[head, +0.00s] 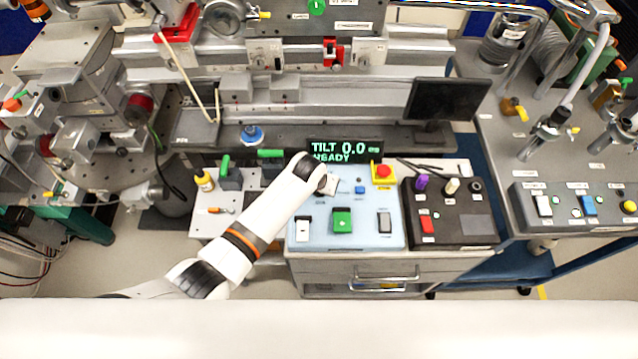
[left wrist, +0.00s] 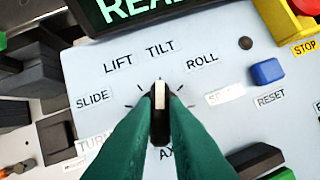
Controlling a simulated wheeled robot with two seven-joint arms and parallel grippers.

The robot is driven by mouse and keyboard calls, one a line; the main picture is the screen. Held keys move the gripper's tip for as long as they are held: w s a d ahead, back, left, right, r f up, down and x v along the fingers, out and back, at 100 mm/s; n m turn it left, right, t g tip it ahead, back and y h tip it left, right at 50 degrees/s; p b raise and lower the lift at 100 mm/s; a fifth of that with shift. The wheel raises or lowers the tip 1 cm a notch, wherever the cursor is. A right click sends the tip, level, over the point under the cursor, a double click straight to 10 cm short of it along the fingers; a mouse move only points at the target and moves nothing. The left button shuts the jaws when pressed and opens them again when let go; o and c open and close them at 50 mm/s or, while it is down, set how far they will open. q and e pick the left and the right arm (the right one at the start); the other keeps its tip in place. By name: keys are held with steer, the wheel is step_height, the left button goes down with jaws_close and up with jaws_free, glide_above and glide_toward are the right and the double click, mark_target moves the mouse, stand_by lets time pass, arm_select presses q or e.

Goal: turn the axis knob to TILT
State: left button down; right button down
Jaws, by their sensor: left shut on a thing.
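The axis knob (left wrist: 159,92) is black with a white pointer line. It shows in the left wrist view between the green fingertips of my left gripper (left wrist: 161,108), which is shut on it. The pointer points up toward the TILT label (left wrist: 160,48). The labels SLIDE (left wrist: 92,99), LIFT (left wrist: 118,64) and ROLL (left wrist: 202,60) lie around it. The display (head: 345,151) reads TILT 0.0 and READY in the head view. There my left arm covers most of the knob. The label below the knob is partly hidden by the fingers. My right gripper is not in view.
The pale blue panel (head: 311,243) also carries a blue RESET button (left wrist: 267,71), a green switch (head: 342,220) and a red stop button (head: 383,171) on a yellow base. A dark control box (head: 455,236) stands to the right. A monitor (head: 446,100) stands behind.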

arm_select(q)
steer(key=c, duration=1.4)
jaws_free()
steer(key=shift+c, duration=0.2)
steer(key=b+v, duration=0.1)
steer(key=v, duration=1.1)
